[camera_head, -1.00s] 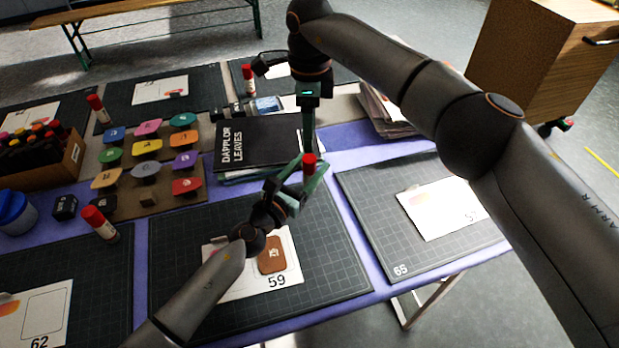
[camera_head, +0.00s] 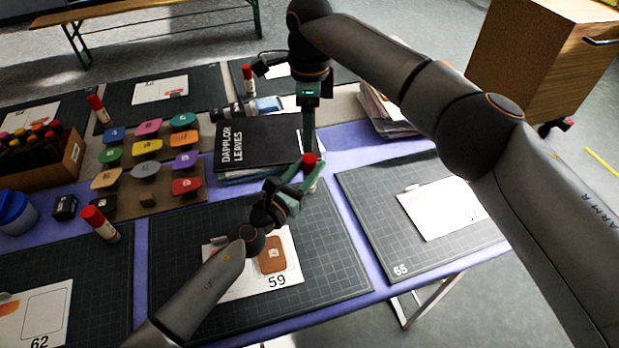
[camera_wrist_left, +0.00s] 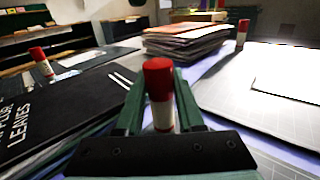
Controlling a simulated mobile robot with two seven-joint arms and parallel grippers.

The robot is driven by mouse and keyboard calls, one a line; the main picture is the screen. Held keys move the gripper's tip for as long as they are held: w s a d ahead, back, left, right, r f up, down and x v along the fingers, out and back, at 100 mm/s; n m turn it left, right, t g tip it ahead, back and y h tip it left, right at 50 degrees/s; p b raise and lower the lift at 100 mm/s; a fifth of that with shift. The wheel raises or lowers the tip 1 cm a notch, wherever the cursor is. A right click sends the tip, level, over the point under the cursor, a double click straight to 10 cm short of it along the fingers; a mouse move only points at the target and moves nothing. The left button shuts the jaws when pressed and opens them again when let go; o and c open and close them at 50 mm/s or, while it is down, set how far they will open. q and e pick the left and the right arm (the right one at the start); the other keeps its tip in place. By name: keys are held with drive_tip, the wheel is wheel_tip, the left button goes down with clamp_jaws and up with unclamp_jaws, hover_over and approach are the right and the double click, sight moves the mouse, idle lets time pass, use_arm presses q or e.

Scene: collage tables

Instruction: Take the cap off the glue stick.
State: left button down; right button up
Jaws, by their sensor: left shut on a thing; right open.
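The glue stick has a red cap (camera_head: 309,160) and a white body. It stands upright near the far edge of the mat numbered 59. My left gripper (camera_head: 308,178) is shut on its body, below the cap. In the left wrist view the red cap (camera_wrist_left: 159,78) rises above the two green fingers, with the white body (camera_wrist_left: 163,116) between them. My right gripper (camera_head: 309,150) points down from above, open, its fingertips close to the cap. I cannot tell whether they touch it.
A black book (camera_head: 255,142) lies just left of the grippers. A stack of papers (camera_head: 385,112) is behind to the right. Other glue sticks stand nearby, one at the left (camera_head: 99,222). The mat numbered 65 (camera_head: 365,200) has free room on the right.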

sight(310, 158)
idle(0.4)
drive_tip(key=shift+o, duration=0.7)
wheel_tip(310, 158, up, 4)
drive_tip(key=s+d+m+y, duration=0.1)
drive_tip(key=d+m, duration=0.1)
drive_tip(key=m, duration=0.3)
drive_tip(key=shift+m+t+y, duration=0.3)
drive_tip(key=shift+t, duration=0.2)
drive_tip(key=f, duration=0.4)
drive_tip(key=a+f, duration=0.1)
drive_tip(key=f, duration=0.2)
drive_tip(key=w+f, duration=0.1)
drive_tip(key=f, duration=0.3)
drive_tip(key=shift+a+f, duration=0.35)
drive_tip(key=shift+a, duration=0.05)
clamp_jaws()
drive_tip(key=shift+r, duration=0.2)
